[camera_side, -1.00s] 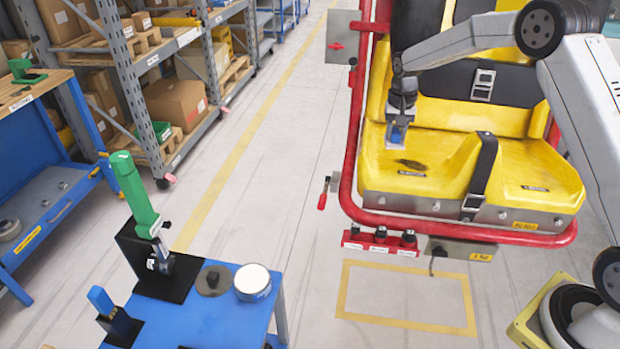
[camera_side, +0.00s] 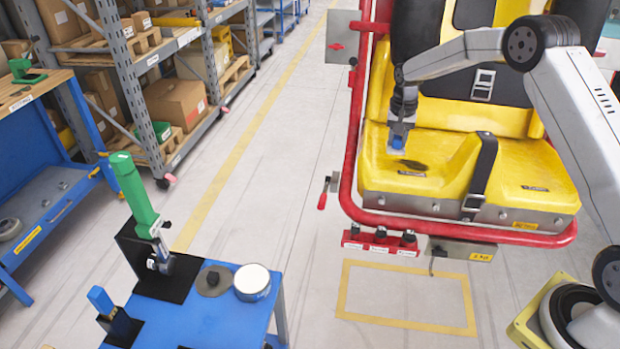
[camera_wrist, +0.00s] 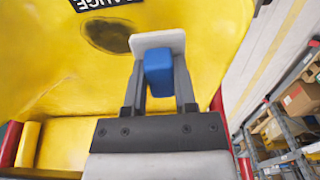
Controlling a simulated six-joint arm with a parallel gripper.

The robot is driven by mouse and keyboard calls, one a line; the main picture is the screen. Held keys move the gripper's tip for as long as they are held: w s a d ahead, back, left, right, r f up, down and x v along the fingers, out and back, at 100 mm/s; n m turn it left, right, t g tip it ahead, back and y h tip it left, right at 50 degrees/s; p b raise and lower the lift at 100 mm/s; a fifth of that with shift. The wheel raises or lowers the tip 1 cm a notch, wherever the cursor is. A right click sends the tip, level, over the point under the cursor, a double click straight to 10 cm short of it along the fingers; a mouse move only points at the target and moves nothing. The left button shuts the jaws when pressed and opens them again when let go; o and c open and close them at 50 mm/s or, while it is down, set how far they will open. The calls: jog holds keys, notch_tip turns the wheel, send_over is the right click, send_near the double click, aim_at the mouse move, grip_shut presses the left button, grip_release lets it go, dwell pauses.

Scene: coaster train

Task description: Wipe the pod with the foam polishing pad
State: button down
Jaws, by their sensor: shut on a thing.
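The pod (camera_side: 455,195) is a yellow two-seat shell in a red tube frame, with black backrests. A dark smudge (camera_side: 413,165) marks its left seat; it also shows in the wrist view (camera_wrist: 107,36). My gripper (camera_side: 399,128) is over the left part of that seat. In the wrist view my gripper (camera_wrist: 160,85) is shut on the blue grip of the foam polishing pad (camera_wrist: 158,41), whose pale flat face points toward the yellow surface beside the smudge. The pad (camera_side: 397,143) is at or just above the seat; I cannot tell whether it touches.
A black strap (camera_side: 482,172) with a buckle runs between the two seats. A blue table (camera_side: 215,322) at the front left holds a green-handled tool (camera_side: 135,195), a blue-handled tool (camera_side: 102,300) and a round tin (camera_side: 252,282). Shelves (camera_side: 150,100) stand at the left.

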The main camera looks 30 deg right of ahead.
aim_at(398, 152)
notch_tip(398, 152, down, 3)
jog(key=shift+f, duration=0.15)
jog(key=shift+s+d+f, duration=0.3)
jog(key=shift+f, duration=0.15)
jog(key=shift+s+d+f, duration=0.1)
jog(key=shift+s+d, duration=3.35)
jog(key=shift+w+a, duration=3.75)
jog(key=shift+w, duration=0.1)
jog(key=shift+d, duration=0.3)
jog(key=shift+s+d, duration=3.55)
jog(key=shift+s, duration=0.1)
jog(key=shift+w+a, duration=3.75)
jog(key=shift+w, duration=0.05)
jog(key=shift+r, duration=3.95)
